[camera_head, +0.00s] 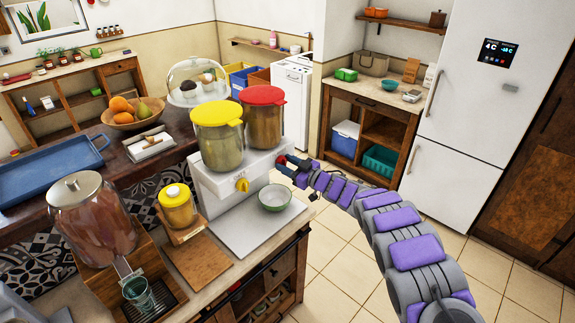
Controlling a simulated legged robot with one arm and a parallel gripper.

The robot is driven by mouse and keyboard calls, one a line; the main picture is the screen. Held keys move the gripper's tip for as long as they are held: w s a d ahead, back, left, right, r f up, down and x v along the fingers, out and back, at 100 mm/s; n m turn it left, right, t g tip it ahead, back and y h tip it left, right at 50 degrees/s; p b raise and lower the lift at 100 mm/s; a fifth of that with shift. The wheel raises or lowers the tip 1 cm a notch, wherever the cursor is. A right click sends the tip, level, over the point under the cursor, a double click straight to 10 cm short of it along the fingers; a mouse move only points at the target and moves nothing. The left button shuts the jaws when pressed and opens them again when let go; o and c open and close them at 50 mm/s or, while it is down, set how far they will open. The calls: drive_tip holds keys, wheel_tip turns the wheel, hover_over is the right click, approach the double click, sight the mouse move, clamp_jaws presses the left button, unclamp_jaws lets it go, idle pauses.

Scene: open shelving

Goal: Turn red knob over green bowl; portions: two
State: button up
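A white dispenser (215,190) stands on the counter with two clear canisters, one with a yellow lid (216,113) and one with a red lid (262,95). A yellow knob (242,185) is on its front. A small red part (282,159), seemingly the red knob, shows at the right, mostly hidden by my gripper (288,165). My gripper is at or very close to it; I cannot tell whether it touches or whether its fingers are closed. The green-rimmed bowl (275,198) sits upright on the dispenser's base plate, below and left of my gripper, and looks empty.
A yellow-lidded jar (177,205) stands left of the dispenser. A drink dispenser (92,220) with a glass (138,292) is at the lower left. A fruit bowl (132,114) and glass dome (195,80) are behind. The tiled floor (345,235) around my arm is clear.

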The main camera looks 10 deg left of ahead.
drive_tip(key=c, duration=0.5)
drive_tip(key=shift+c, duration=0.2)
drive_tip(key=shift+r+m+p, duration=0.15)
drive_tip(key=shift+m+p, duration=0.25)
drive_tip(key=shift+p, duration=0.4)
drive_tip(key=shift+r+m+p, duration=0.15)
drive_tip(key=shift+m+p, duration=0.45)
drive_tip(key=shift+p, duration=0.55)
drive_tip(key=m+p, duration=0.3)
drive_tip(key=m, duration=0.2)
drive_tip(key=m+t+p, duration=0.1)
drive_tip(key=m+p, duration=0.2)
drive_tip(key=m, duration=0.3)
drive_tip(key=m+p, duration=0.3)
drive_tip(key=m, duration=0.2)
drive_tip(key=shift+d+f+m+t, duration=0.15)
drive_tip(key=shift+f+m+t, duration=0.15)
drive_tip(key=shift+f, duration=0.1)
drive_tip(key=shift+w+p, duration=0.1)
drive_tip(key=shift+p, duration=0.2)
